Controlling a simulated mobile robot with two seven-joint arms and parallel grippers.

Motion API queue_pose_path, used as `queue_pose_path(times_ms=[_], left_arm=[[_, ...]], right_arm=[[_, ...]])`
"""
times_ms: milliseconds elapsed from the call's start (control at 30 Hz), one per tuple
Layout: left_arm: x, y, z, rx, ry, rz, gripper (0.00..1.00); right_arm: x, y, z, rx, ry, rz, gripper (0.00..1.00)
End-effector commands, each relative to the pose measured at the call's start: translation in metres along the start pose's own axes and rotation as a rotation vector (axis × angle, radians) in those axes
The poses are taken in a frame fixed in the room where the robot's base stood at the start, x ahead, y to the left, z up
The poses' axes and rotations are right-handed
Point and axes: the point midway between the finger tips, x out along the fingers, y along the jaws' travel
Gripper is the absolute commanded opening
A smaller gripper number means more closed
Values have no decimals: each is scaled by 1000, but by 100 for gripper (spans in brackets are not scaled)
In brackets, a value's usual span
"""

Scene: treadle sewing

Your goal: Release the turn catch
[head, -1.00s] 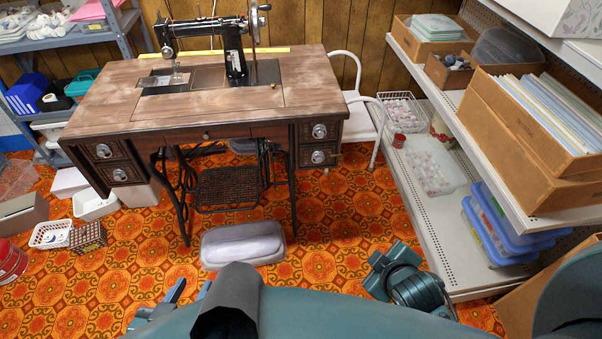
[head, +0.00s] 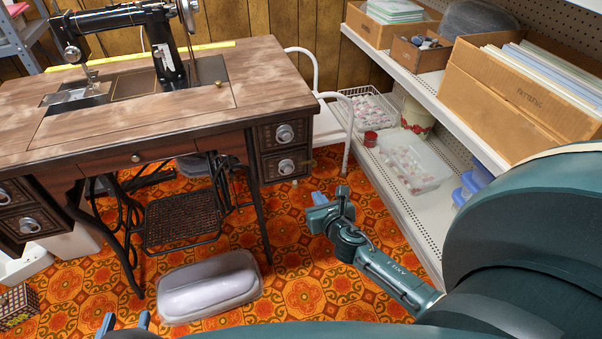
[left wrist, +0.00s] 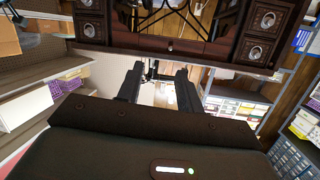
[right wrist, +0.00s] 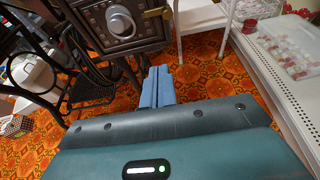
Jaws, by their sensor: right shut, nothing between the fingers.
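A small brass turn catch (right wrist: 157,12) sticks out at the side of the drawer stack (right wrist: 120,20) of the sewing table. In the head view it is a tiny spot (head: 294,184) low beside the lower right drawer. My right gripper (head: 318,197) is shut and empty over the floor, just right of the drawer stack. In the right wrist view its closed blue fingers (right wrist: 157,72) lie below the catch, apart from it. My left gripper (head: 124,320) is at the bottom edge of the head view. Its fingers (left wrist: 158,82) are spread with nothing between them.
The sewing table (head: 150,120) carries a black sewing machine (head: 165,45). A white chair (head: 335,122) stands just right of the drawers. A metal shelf unit (head: 410,205) lines the right side. A grey-lilac case (head: 208,286) lies on the floor.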

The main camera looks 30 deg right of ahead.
Motion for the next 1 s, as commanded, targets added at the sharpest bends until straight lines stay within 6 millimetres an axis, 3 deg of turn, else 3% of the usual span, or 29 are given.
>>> queue_pose_path(times_ms=[233,367,833,900,1000], left_arm=[[0,0,0,0,2,0,36],[1,0,2,6,18,-1,36],[7,11,0,91,269,8,36],[4,6,-10,70,214,0,36],[4,4,-7,55,167,-3,36]], right_arm=[[1,0,0,3,0,0,0],[11,0,-1,4,-1,-1,0],[105,0,-3,8,-1,-1,0],[94,0,20,5,-2,0,0],[90,0,29,5,-1,1,0]])
